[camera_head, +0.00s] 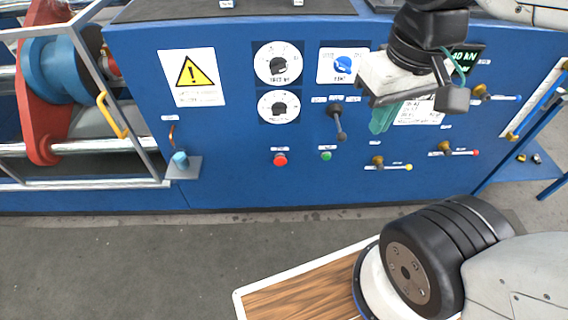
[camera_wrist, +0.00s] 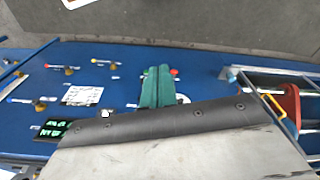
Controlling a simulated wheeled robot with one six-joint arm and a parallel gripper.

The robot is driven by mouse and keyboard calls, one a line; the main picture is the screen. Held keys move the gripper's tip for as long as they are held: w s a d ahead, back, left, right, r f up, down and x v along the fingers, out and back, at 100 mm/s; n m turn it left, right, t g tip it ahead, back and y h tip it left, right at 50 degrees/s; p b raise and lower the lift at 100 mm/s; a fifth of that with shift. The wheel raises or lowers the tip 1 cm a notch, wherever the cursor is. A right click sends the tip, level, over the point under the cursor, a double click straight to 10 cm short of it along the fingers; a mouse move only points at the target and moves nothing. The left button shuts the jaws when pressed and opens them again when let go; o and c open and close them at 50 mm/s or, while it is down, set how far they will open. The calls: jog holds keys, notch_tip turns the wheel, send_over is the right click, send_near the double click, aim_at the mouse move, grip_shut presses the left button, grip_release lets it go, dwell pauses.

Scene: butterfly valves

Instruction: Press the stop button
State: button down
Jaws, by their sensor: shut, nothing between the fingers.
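The red button (camera_head: 280,160) is on the lower middle of the blue panel (camera_head: 230,135), with a small label above it. The green button (camera_head: 326,156) is to its right. My gripper (camera_head: 382,120) is shut and empty, its teal fingers together, in front of the panel up and right of both buttons. In the wrist view, which shows the panel upside down, the gripper fingers (camera_wrist: 157,72) cover part of the panel, and the red button (camera_wrist: 174,72) shows just right of their tips.
The panel also carries a black lever (camera_head: 337,120), two dials (camera_head: 278,63), a blue knob (camera_head: 344,65), a warning sign (camera_head: 192,76) and small valve handles (camera_head: 458,152). A metal-framed machine (camera_head: 70,90) stands at left. Grey floor (camera_head: 120,260) lies free in front.

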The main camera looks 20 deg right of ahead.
jog(key=w+d+f+n+t, duration=0.1)
jog(key=w+d+f+n, duration=0.15)
jog(key=w+f, duration=0.9)
jog(key=w+d+f+n+t, duration=0.15)
jog(key=w+f+n, duration=0.25)
jog(key=w+f, duration=0.7)
jog(key=w+a+f+n+t+y, duration=0.1)
jog(key=w+f+n, duration=0.1)
jog(key=f, duration=0.5)
jog(key=w+a+f+n+t, duration=0.1)
jog(key=w+a+f+n, duration=0.1)
jog(key=f, duration=0.6)
jog(key=w+a+f+n+t+y, duration=0.1)
jog(key=w+a+f+n, duration=0.1)
jog(key=f, duration=0.6)
jog(key=shift+f+n+y, duration=0.15)
jog(key=shift+n+y, duration=0.15)
jog(key=shift+n, duration=0.05)
jog(key=shift+f, duration=0.1)
send_near(283, 164)
jog(key=w+a+f, duration=0.2)
jog(key=a+f, duration=0.2)
jog(key=f, duration=0.1)
jog(key=shift+w+d, duration=0.4)
jog(key=shift+w, duration=0.2)
